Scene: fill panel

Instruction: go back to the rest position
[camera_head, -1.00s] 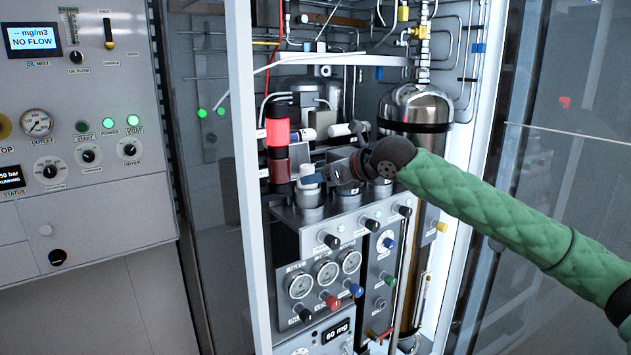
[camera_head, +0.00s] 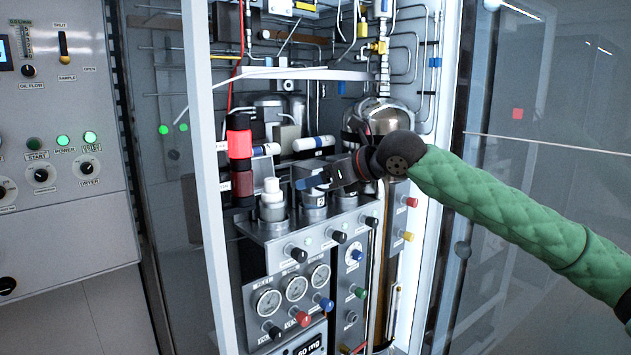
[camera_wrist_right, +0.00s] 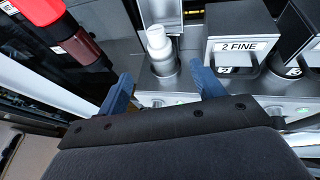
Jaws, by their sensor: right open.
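My right gripper (camera_head: 311,183) is inside the open cabinet, above the front of the grey shelf with round holders. Its blue fingers are apart and empty in the right wrist view (camera_wrist_right: 162,90). A white bottle-like piece (camera_head: 272,190) stands upright in the leftmost holder, to the left of my fingertips. It also shows beyond the fingers in the right wrist view (camera_wrist_right: 158,45), apart from them. My green-sleeved right arm comes in from the right. My left gripper is not in view.
The white cabinet frame post (camera_head: 205,180) stands left of my gripper. A red and black cylinder (camera_head: 240,150) is close behind. Gauges (camera_head: 295,288) and knobs line the front panel below. A steel cylinder (camera_head: 402,118) is behind the wrist. A box labelled 2 FINE (camera_wrist_right: 240,30) stands near the fingers.

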